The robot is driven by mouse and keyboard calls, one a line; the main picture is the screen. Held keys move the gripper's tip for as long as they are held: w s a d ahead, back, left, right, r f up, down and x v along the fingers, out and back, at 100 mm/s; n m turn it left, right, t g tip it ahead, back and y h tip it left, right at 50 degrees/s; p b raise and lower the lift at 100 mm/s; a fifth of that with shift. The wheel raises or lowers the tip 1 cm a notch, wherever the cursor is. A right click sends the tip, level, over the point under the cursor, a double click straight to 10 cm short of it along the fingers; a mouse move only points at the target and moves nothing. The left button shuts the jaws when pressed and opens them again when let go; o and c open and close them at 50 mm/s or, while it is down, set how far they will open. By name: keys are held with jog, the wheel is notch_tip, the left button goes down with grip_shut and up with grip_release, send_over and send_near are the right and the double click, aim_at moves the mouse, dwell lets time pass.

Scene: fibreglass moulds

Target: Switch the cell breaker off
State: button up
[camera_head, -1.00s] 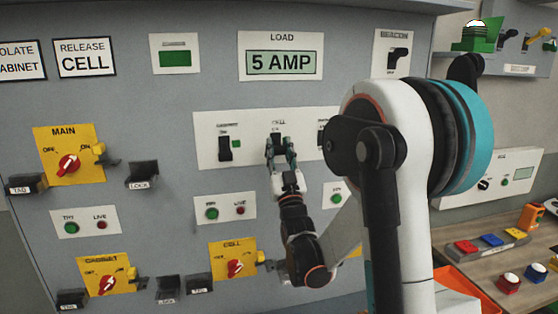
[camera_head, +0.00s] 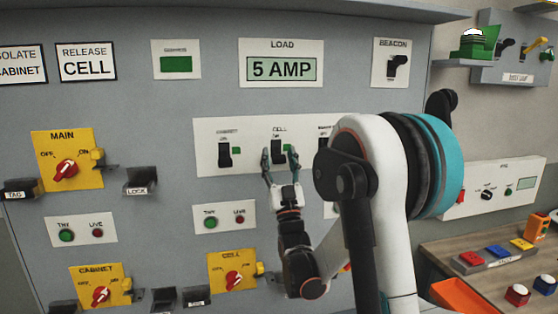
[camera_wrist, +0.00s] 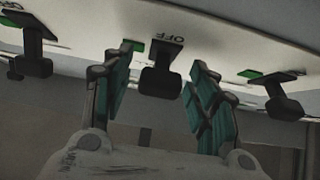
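The cell breaker (camera_head: 278,154) is a black lever switch under a "CELL" label, in the middle of the white breaker panel (camera_head: 208,165). A small green mark shows beside it. My gripper (camera_head: 279,163) is just below and in front of it, with its two teal-padded fingers apart. In the wrist view my open gripper (camera_wrist: 160,95) has the cell breaker's black handle (camera_wrist: 160,82) between its fingers in the picture, with gaps on both sides and no visible contact. An upside-down "OFF" label (camera_wrist: 172,36) shows by it. I cannot tell the lever's position for certain.
The cabinet breaker (camera_head: 224,156) is close on the left; another breaker (camera_head: 325,145) on the right is partly hidden by my arm. Below are an indicator plate (camera_head: 224,218) and the yellow cell switch (camera_head: 218,272). A workbench (camera_head: 480,284) stands at the right.

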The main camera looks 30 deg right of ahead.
jog(key=v, duration=1.2)
jog(key=shift+r, duration=0.1)
dwell(0.4)
